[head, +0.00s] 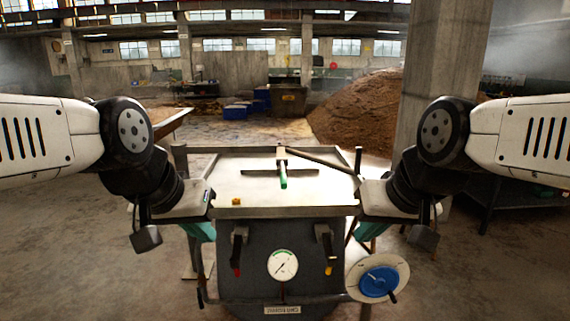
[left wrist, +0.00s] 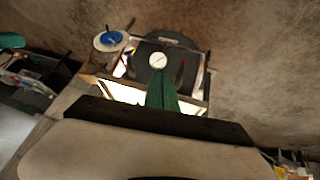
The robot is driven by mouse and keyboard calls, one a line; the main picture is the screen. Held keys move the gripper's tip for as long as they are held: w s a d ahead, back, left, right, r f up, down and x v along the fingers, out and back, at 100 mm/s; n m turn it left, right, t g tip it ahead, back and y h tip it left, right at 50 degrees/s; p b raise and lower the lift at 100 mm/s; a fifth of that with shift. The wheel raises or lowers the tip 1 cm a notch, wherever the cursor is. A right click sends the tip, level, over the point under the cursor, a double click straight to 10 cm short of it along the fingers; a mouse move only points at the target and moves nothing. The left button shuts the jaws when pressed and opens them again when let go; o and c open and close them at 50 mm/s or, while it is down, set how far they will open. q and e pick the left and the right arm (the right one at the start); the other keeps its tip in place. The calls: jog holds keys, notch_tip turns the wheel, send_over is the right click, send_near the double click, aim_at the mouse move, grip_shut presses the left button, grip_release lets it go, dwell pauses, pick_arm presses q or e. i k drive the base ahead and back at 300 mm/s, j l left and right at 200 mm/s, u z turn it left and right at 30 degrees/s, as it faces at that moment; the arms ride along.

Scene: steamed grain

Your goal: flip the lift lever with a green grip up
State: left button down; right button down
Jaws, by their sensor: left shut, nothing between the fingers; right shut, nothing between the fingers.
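The lift lever's green grip (head: 283,183) is near the middle of the grey machine's flat top (head: 260,208). It points toward me from a short post (head: 281,154) and appears low over the top. My left gripper (head: 203,233) is at the machine's front left, apart from the lever. Its green fingers (left wrist: 162,92) are together and empty in the left wrist view. My right gripper (head: 369,232) is at the front right, shut and apart from the lever, partly hidden by its own wrist. I cannot make out the green grip in the left wrist view.
A red-tipped lever (head: 238,249) and a yellow-tipped lever (head: 326,248) hang on the machine's front, around a round gauge (head: 283,265). A handwheel with a blue hub (head: 378,281) is at the right. Corner posts edge the top.

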aim_at(281, 162)
jog(key=i+l, duration=0.1)
jog(key=i, duration=1)
jog(key=j+u, duration=0.05)
